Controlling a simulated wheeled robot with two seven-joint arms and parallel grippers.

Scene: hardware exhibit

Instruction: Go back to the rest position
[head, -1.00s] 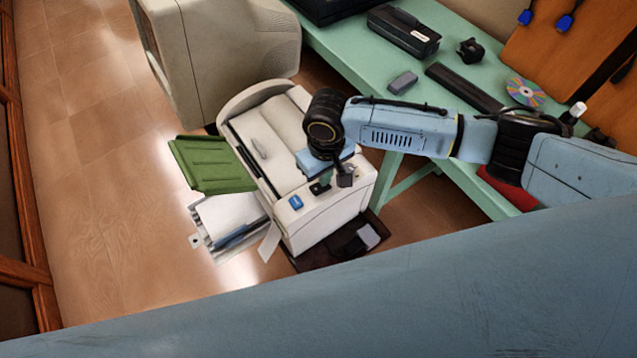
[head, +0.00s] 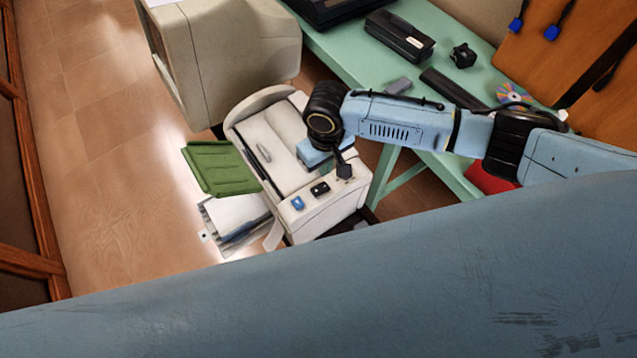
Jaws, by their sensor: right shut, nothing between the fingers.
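My right gripper (head: 344,168) hangs at the end of my blue right arm, which comes in from the right. Its fingers are shut and empty. It is over the right part of the cream machine (head: 285,132), close to a blue block (head: 314,155) that the wrist partly covers. I cannot tell whether it touches the machine. A small blue item (head: 298,203) and a small black item (head: 320,188) lie on the machine's front panel. My left gripper is not in view.
A mint-green table (head: 345,52) stands at the back right, with a black device (head: 400,36), a grey block (head: 398,86) and a disc (head: 514,93) on it. A beige casing (head: 240,50) stands at the back. A green panel (head: 215,168) sticks out left. The wooden floor (head: 110,190) at left is clear.

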